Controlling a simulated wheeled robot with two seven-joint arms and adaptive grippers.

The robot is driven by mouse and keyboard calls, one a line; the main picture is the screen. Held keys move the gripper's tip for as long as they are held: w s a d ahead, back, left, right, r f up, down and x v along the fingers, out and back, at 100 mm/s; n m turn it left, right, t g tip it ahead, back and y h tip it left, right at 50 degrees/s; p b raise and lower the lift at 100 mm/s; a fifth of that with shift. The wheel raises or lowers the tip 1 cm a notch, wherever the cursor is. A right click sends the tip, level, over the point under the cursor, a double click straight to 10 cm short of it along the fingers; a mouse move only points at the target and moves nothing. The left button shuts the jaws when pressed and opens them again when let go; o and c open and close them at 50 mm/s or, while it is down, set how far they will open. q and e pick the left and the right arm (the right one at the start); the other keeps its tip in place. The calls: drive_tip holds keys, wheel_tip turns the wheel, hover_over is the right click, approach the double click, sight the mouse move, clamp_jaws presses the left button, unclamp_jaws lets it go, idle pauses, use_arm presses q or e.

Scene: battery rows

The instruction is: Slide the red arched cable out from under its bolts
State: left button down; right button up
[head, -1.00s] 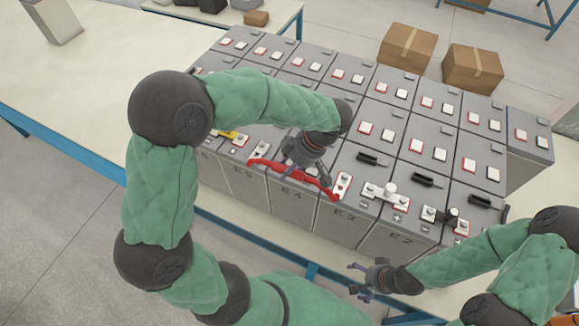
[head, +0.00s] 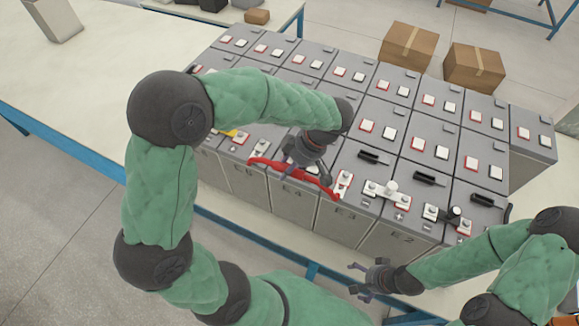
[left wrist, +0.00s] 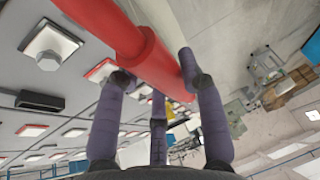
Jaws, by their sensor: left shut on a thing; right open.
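The red arched cable (head: 266,163) lies along the front edge of the battery block, above the cells marked E4 and E5, in the head view. My left gripper (head: 304,168) is shut on its middle from above. In the left wrist view the cable (left wrist: 150,55) runs between the purple fingers (left wrist: 152,85). The cable's right end is by a white terminal plate with a bolt (head: 344,183); I cannot tell whether it is still under the bolt. My right gripper (head: 364,280) is open and empty in front of the block.
Rows of grey batteries (head: 372,227) stand on a table with a blue frame (head: 222,224). A white bolted link (head: 384,191), black handles (head: 374,157) and a black-capped terminal (head: 452,214) are to the right. Cardboard boxes (head: 408,50) stand behind.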

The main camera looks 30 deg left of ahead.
use_arm(q)
drive_tip(key=c, duration=0.7)
unclamp_jaws()
drive_tip(key=v, duration=1.2)
